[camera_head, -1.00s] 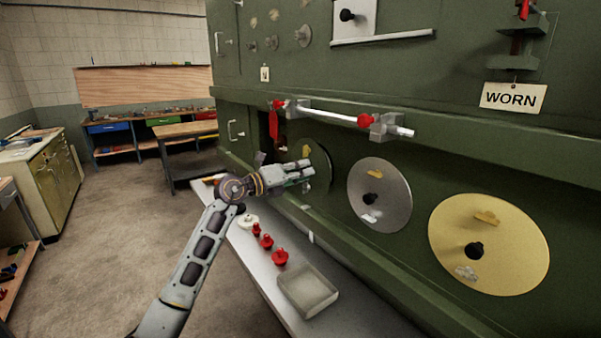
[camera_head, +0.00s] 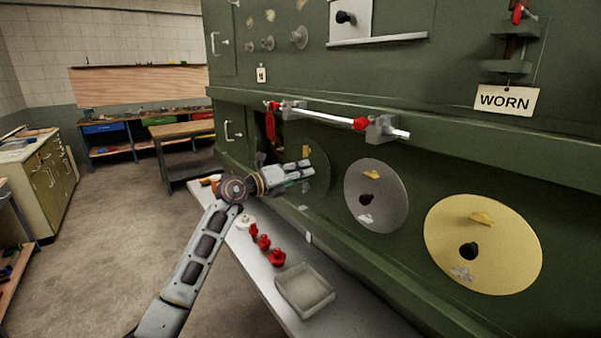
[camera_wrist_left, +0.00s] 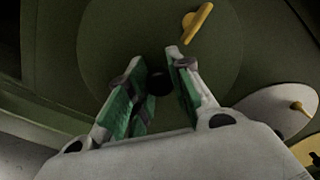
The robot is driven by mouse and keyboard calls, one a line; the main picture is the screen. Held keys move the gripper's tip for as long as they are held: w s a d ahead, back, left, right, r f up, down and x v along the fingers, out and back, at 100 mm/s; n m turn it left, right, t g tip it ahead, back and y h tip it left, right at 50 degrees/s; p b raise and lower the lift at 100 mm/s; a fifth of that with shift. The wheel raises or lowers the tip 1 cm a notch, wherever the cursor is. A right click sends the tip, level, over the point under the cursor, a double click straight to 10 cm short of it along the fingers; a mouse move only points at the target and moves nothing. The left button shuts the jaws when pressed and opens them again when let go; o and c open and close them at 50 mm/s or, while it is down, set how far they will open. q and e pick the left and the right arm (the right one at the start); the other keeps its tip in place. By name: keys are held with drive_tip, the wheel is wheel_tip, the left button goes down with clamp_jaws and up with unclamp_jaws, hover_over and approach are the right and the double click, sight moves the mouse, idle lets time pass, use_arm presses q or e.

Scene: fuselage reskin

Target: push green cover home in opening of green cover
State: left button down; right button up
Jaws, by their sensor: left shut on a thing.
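The green cover (camera_head: 321,172) is a round dark green disc on the green panel, left of the grey disc. In the left wrist view the cover (camera_wrist_left: 215,75) fills the upper middle, with a yellow tab and a black knob (camera_wrist_left: 158,83). My left gripper (camera_head: 306,172) is at the cover's face, its fingers shut on the knob. In the left wrist view the gripper (camera_wrist_left: 157,75) has one green-padded finger on each side of the knob. The opening's rim is hidden or too dark to tell how flush the cover sits. My right gripper is not in view.
A grey disc (camera_head: 376,190) and a yellow disc (camera_head: 485,240) are on the panel to the right. A silver bar (camera_head: 330,117) with red ends runs above. A shelf below holds red knobs (camera_head: 264,242) and a tray (camera_head: 304,288). A dark gap shows left of the cover.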

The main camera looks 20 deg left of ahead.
use_arm(q)
drive_tip(key=shift+w+d+r, duration=0.1)
drive_tip(key=shift+w+d, duration=0.1)
drive_tip(key=shift+w, duration=0.05)
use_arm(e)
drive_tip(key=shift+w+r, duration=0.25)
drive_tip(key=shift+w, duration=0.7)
use_arm(q)
drive_tip(key=shift+w, duration=0.1)
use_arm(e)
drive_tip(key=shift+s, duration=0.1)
use_arm(q)
drive_tip(key=shift+w+d+p, duration=0.1)
drive_tip(key=shift+d+p, duration=0.05)
drive_tip(key=shift+p, duration=0.2)
drive_tip(key=c, duration=1.6)
unclamp_jaws()
drive_tip(key=shift+c, duration=0.2)
drive_tip(key=o, duration=0.5)
drive_tip(key=shift+w+d, duration=0.1)
drive_tip(key=shift+c, duration=0.2)
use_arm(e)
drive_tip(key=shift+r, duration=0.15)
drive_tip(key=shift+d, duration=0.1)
